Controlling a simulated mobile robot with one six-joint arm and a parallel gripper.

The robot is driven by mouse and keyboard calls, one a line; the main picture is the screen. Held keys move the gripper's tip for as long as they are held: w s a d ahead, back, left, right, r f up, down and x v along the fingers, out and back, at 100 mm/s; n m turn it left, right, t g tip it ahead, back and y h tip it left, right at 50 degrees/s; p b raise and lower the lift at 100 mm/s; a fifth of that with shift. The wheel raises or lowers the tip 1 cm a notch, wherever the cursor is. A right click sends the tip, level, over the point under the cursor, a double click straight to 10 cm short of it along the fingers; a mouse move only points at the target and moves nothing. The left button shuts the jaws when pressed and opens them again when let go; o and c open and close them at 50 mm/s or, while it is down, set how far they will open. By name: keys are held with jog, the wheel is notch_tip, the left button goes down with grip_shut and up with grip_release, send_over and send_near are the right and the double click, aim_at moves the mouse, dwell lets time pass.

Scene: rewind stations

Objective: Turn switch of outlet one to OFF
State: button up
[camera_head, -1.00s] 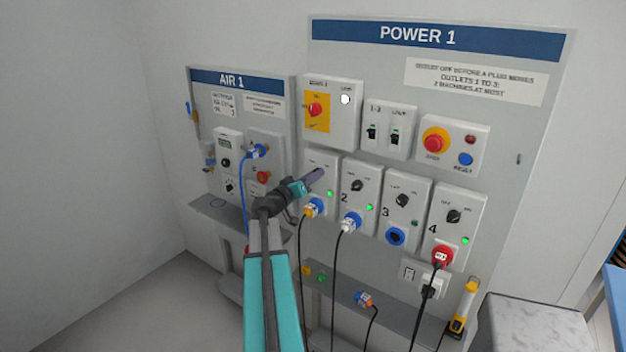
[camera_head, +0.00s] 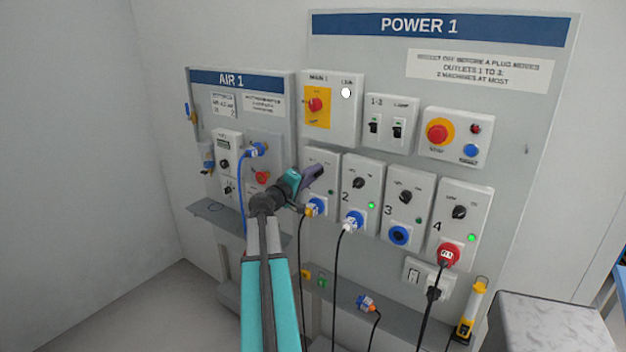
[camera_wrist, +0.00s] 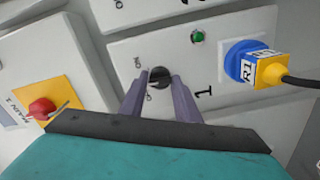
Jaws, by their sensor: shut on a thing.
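Outlet one (camera_wrist: 235,98) is the leftmost white box in the row under POWER 1, marked 1 in the wrist view. Its black rotary switch (camera_wrist: 160,77) is between the fingers of my gripper (camera_wrist: 160,95), which is shut on it. A blue and yellow plug (camera_wrist: 268,68) marked R1 sits in the socket.
Outlets two (camera_head: 360,180), three (camera_head: 405,198) and four (camera_head: 462,220) stand to the right; two and four have plugs and bright green lamps. The red main switch (camera_head: 316,104) is above. A cable (camera_head: 301,265) hangs from outlet one's plug. The AIR 1 panel (camera_head: 241,95) is left.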

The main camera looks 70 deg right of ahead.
jog(key=shift+n, duration=4.8)
jog(key=shift+f, duration=0.1)
jog(key=o, duration=1)
jog(key=shift+a, duration=0.15)
jog(key=b+v, duration=0.2)
jog(key=v, duration=1.1)
jog(key=shift+a, duration=0.3)
jog(key=shift+w, duration=0.1)
